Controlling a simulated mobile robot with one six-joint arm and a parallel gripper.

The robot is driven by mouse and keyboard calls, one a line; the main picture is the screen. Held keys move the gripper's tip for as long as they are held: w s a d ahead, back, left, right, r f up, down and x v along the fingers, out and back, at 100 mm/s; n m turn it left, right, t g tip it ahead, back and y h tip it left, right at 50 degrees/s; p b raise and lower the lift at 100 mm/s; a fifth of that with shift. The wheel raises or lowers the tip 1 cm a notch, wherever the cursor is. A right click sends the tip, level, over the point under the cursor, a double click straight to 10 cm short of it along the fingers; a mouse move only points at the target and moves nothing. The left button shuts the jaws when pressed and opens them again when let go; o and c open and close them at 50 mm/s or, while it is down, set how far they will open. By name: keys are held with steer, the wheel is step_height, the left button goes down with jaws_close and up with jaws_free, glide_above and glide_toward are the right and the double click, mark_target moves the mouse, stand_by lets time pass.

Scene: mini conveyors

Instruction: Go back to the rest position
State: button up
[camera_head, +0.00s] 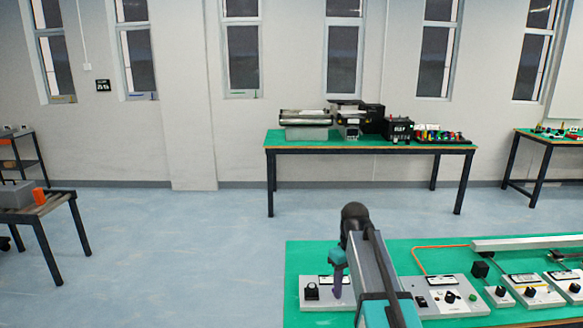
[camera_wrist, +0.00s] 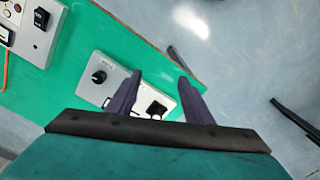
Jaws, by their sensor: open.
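My gripper (camera_wrist: 160,80) shows in the wrist view as two dark purple fingers standing apart, with nothing held between them. In the head view my gripper (camera_head: 338,285) hangs at the end of my arm, above the near green table (camera_head: 303,257). A white control box (camera_head: 312,291) with a black knob lies beneath it. In the wrist view the control box (camera_wrist: 107,77) lies behind the fingers, which hide part of it. I cannot tell the exact height of the fingertips above the box.
More control boxes (camera_head: 452,297) and a pale conveyor bar (camera_head: 525,243) fill the near table's right side. An orange cable (camera_head: 413,262) runs there. A far green table (camera_head: 350,146) carries machines. A dark-legged stand (camera_head: 60,210) is at left. The floor (camera_head: 180,240) between is clear.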

steer(key=s+f+g, duration=0.2)
steer(key=s+f, duration=0.6)
steer(key=f, duration=0.6)
steer(key=s+f+g, duration=0.3)
steer(key=s+f, duration=0.6)
steer(key=f, duration=0.5)
steer(key=s+f+m, duration=0.2)
steer(key=s+f, duration=0.6)
steer(key=s, duration=0.4)
steer(key=s+f+m, duration=0.3)
steer(key=s+f, duration=0.6)
steer(key=s, duration=0.4)
steer(key=shift+s+m+g, duration=0.3)
steer(key=shift+g, duration=0.1)
steer(key=shift+r, duration=0.1)
